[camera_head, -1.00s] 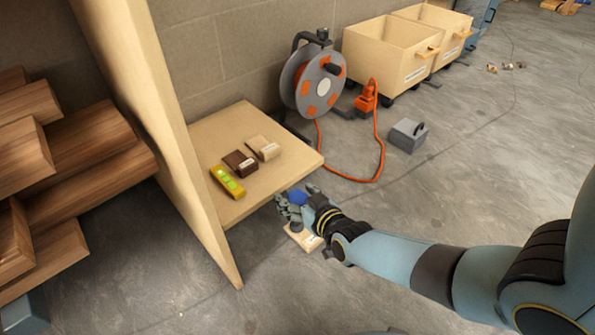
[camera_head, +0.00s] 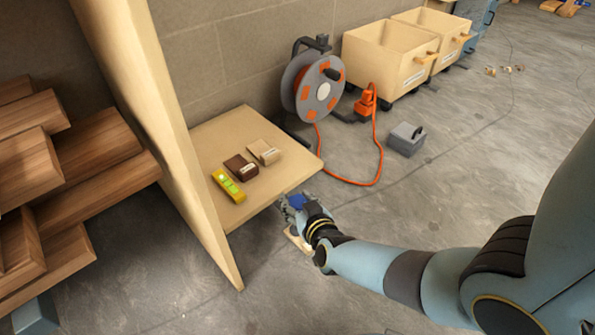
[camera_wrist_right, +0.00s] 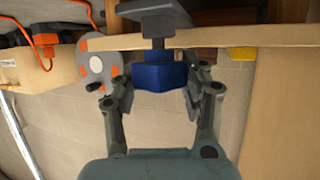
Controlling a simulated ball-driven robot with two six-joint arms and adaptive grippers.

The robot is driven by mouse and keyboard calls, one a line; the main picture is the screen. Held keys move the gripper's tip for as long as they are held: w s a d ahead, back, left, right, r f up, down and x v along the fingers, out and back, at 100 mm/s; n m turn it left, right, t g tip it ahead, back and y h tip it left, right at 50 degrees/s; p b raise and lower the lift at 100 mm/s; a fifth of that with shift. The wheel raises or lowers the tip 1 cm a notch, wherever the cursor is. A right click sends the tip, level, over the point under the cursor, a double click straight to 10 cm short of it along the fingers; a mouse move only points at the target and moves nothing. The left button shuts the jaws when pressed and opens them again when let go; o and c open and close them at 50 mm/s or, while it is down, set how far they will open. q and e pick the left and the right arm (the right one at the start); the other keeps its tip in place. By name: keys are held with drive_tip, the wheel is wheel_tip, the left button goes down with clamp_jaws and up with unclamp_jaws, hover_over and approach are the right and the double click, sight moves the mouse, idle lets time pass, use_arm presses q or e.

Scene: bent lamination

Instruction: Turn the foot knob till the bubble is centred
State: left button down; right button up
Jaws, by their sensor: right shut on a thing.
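The blue foot knob (camera_head: 297,201) is under the front right corner of the low wooden shelf (camera_head: 232,207). It also shows in the right wrist view (camera_wrist_right: 159,76), on a dark threaded stem. My right gripper (camera_head: 291,206) is shut on the knob, with a finger on each side of it in the right wrist view (camera_wrist_right: 160,88). The yellow-green level (camera_head: 228,185) lies on the shelf near its left side. Its bubble is too small to place. My left gripper is not in view.
A dark brown block (camera_head: 241,167) and a pale block (camera_head: 264,152) sit on the shelf. A tall panel (camera_head: 165,130) stands along the shelf's left side. A cable reel (camera_head: 318,88) and orange cord lie behind. A grey weight (camera_head: 407,139) stands on open floor to the right.

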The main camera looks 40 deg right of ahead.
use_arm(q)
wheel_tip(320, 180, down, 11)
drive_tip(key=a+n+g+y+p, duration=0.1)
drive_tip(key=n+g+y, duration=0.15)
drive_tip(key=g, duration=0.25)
use_arm(e)
drive_tip(key=m+g+h, duration=0.1)
drive_tip(key=m+h, duration=0.2)
drive_tip(key=shift+w+a+m+g+h, duration=0.1)
drive_tip(key=shift+m+g+h, duration=0.5)
drive_tip(key=shift+m+h, duration=0.1)
drive_tip(key=shift+h, duration=0.1)
drive_tip(key=shift+m+g+h, duration=0.3)
drive_tip(key=shift+m+h, duration=0.1)
drive_tip(key=m+g+h+b, duration=0.1)
drive_tip(key=m+g+h, duration=0.1)
drive_tip(key=shift+f+m+g, duration=0.1)
drive_tip(key=shift+m+g, duration=0.2)
drive_tip(key=shift+m, duration=0.1)
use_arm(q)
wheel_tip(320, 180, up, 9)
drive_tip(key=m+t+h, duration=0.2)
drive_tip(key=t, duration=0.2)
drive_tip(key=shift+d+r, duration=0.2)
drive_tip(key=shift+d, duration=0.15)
use_arm(e)
drive_tip(key=shift+s+m+g, duration=0.2)
drive_tip(key=shift+m+g, duration=0.1)
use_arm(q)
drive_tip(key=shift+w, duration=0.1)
